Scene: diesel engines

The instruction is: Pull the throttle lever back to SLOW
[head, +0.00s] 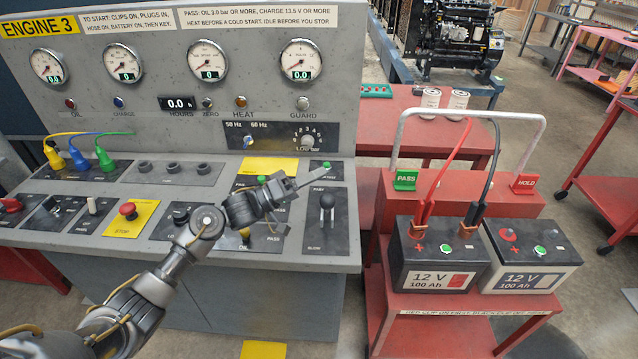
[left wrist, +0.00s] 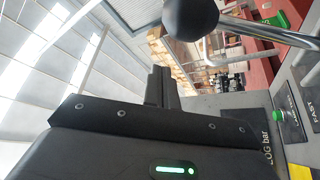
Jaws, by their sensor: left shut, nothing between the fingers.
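The throttle lever (head: 327,203) has a dark round knob and stands up from a black plate at the right end of the console, between FAST at the top and SLOW at the bottom. My left gripper (head: 308,179) is shut and empty, just left of and above the knob in the head view. In the left wrist view the knob (left wrist: 190,15) and its metal rod (left wrist: 262,33) show at the top right, beside and apart from the shut fingers (left wrist: 160,88). My right gripper is not in view.
A red battery cart (head: 450,305) with a bent grey handle stands right of the console. A red stop button (head: 128,210), switches and coloured plugs (head: 78,158) lie to the left. My left arm crosses low over the console's front buttons.

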